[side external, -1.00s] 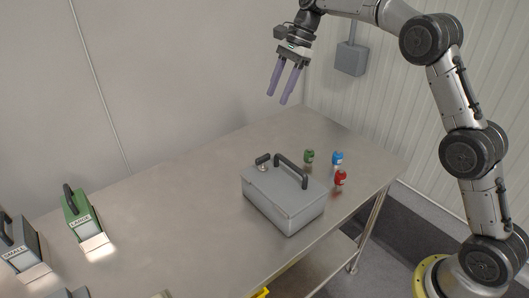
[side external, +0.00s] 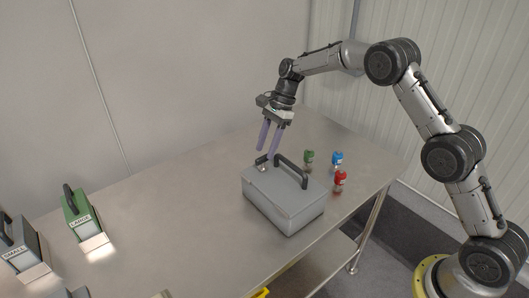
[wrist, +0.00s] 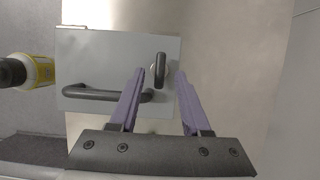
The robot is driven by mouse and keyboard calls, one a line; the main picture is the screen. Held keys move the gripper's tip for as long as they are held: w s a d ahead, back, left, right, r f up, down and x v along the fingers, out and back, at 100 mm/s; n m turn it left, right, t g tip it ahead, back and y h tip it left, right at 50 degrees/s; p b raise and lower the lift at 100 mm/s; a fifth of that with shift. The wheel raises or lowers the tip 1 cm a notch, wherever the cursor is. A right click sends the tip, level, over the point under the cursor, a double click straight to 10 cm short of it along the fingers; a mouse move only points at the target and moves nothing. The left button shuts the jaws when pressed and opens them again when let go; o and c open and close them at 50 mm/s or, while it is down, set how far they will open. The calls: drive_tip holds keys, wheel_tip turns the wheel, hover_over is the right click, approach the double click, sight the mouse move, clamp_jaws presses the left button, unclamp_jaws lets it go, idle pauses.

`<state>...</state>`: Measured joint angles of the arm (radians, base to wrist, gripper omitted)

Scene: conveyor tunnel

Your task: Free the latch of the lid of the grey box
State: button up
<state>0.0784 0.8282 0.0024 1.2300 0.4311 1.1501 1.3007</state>
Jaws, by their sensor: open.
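The grey box (side external: 284,203) sits on the metal table with its lid shut. Its lid carries a dark arched handle (side external: 292,171) and a small latch with a dark lever (side external: 262,161). In the wrist view the latch (wrist: 160,69) lies just beyond and between my fingertips, and the handle (wrist: 88,94) is to its left. My gripper (side external: 268,152) is open and empty, pointing down, with its two purple fingers above the latch. I cannot tell from the side view whether a fingertip touches it. In the wrist view my gripper (wrist: 160,72) straddles the lever's line.
Green (side external: 309,157), blue (side external: 337,158) and red (side external: 340,178) capped bottles stand right of the box. A green block with a handle, labelled LARGE (side external: 80,213), and a grey one labelled SMALL (side external: 22,249) stand at left. The table (side external: 180,205) between is clear.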

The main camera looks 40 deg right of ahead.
sight(263, 162)
drive_tip(key=shift+x, duration=1.1)
clamp_jaws()
